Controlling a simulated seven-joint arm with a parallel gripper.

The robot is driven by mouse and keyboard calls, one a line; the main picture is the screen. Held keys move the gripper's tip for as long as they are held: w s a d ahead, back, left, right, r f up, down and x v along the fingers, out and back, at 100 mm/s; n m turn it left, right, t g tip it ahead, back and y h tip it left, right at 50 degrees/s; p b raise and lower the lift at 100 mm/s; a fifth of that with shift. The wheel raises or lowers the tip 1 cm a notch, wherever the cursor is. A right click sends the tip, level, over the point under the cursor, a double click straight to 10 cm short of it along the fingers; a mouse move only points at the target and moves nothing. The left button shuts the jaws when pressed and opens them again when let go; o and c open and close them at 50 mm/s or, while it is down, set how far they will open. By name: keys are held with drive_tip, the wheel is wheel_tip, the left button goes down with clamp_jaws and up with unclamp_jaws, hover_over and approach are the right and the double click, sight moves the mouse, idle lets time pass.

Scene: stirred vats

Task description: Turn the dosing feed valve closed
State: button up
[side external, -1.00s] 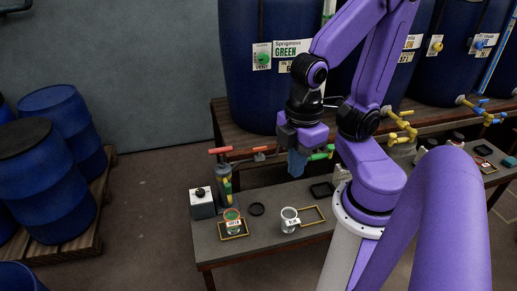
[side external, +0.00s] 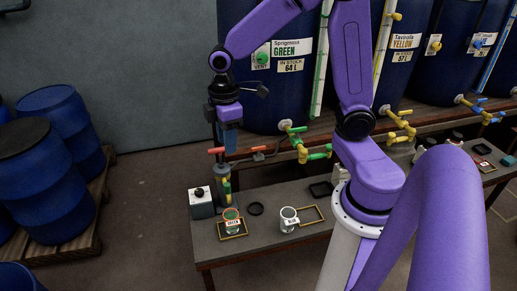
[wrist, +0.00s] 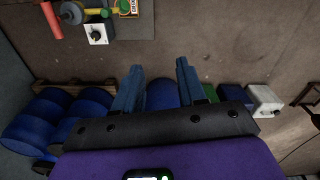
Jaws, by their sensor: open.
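A small dosing column (side external: 225,185) with yellow and green parts stands at the back left of the bench. A red bar handle (side external: 216,150) sits at its top and also shows at the upper left of the wrist view (wrist: 51,20). A feed pipe with a small grey and red fitting (side external: 258,156) runs right from it; I cannot tell which part is the dosing feed valve. My gripper (side external: 230,148) points down, near the red handle in the picture; depth is unclear. Its blue fingers are apart and empty in the wrist view (wrist: 158,82).
A white box with a black knob (side external: 201,204) stands left of the column. Green taps (side external: 318,152) and yellow taps (side external: 401,135) jut from the vats.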

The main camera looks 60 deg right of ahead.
drive_tip(key=w+d+f+m, duration=0.1)
drive_tip(key=w+d+f, duration=0.3)
drive_tip(key=w+d, duration=0.5)
drive_tip(key=m, duration=0.1)
hover_over(259, 147)
wheel_tip(259, 147, down, 10)
wheel_tip(259, 147, down, 17)
drive_tip(key=shift+w+d+f, duration=0.1)
drive_tip(key=shift+w, duration=0.05)
clamp_jaws()
